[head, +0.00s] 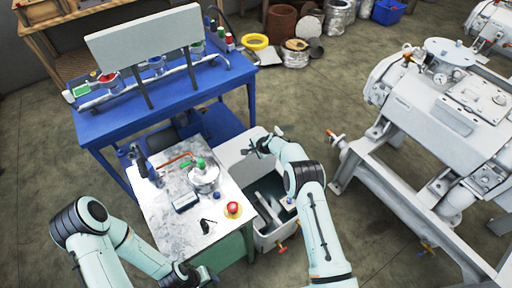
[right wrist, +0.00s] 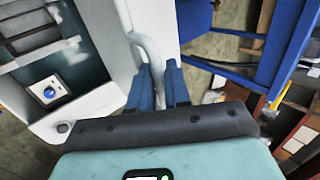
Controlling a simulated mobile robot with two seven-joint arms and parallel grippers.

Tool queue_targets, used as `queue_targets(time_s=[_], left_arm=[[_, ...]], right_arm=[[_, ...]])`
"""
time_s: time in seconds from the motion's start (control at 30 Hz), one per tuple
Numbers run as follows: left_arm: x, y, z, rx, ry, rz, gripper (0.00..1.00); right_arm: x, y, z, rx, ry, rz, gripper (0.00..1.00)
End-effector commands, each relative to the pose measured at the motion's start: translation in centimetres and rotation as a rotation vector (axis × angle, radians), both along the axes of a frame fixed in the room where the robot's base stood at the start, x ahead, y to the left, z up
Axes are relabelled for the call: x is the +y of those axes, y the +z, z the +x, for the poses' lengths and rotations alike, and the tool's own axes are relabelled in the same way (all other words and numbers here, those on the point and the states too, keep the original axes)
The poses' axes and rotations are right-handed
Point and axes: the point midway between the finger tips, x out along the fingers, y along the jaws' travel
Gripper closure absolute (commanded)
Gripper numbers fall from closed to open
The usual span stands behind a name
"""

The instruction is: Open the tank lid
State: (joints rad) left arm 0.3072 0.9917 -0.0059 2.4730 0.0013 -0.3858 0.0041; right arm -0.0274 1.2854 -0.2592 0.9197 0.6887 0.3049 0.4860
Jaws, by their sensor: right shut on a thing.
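The tank (head: 265,239) is a pale box to the right of the small work table, and its dark interior shows from above. Its white lid (head: 238,150) stands raised at the far side of the tank. My right gripper (head: 262,146) is at the lid's upper right edge. In the right wrist view, my right gripper (right wrist: 160,82) has its blue fingers shut on the curved white lid handle (right wrist: 147,47). My left gripper (head: 207,277) is low in the head view, in front of the small table, and its fingers are too small to read.
The small table (head: 165,222) holds a pot, a red button and small parts. A blue bench (head: 120,122) with a white panel stands behind. A large grey machine (head: 430,110) on a frame stands to the right. Open floor lies between the tank and the machine.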

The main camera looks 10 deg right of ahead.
Motion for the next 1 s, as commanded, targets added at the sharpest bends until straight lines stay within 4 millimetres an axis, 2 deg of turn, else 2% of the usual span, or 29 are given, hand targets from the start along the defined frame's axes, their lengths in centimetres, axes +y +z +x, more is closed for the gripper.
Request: queue_targets(time_s=[0.4, 0.43, 0.47, 0.83, 1.0], left_arm=[[0.0, 0.0, 0.0, 0.000, 0.000, 0.000, 0.57], [0.0, 0.0, 0.0, 0.000, 0.000, 0.000, 0.57], [0.0, 0.0, 0.0, 0.000, 0.000, 0.000, 0.57], [0.0, -0.1, -0.2, 0.002, 0.000, 0.000, 0.57], [0.0, -1.1, -1.3, 0.015, 0.000, 0.000, 0.57]], right_arm=[[0.2, -0.4, -0.2, 0.009, 0.005, -0.002, 1.00], [0.2, -0.4, -0.2, 0.009, 0.005, -0.002, 0.73], [0.2, -0.4, -0.2, 0.009, 0.005, -0.002, 0.65], [0.1, -0.6, -0.5, 0.015, 0.004, 0.000, 0.65], [-0.2, 0.3, -1.3, 0.015, 0.004, 0.000, 0.65]])
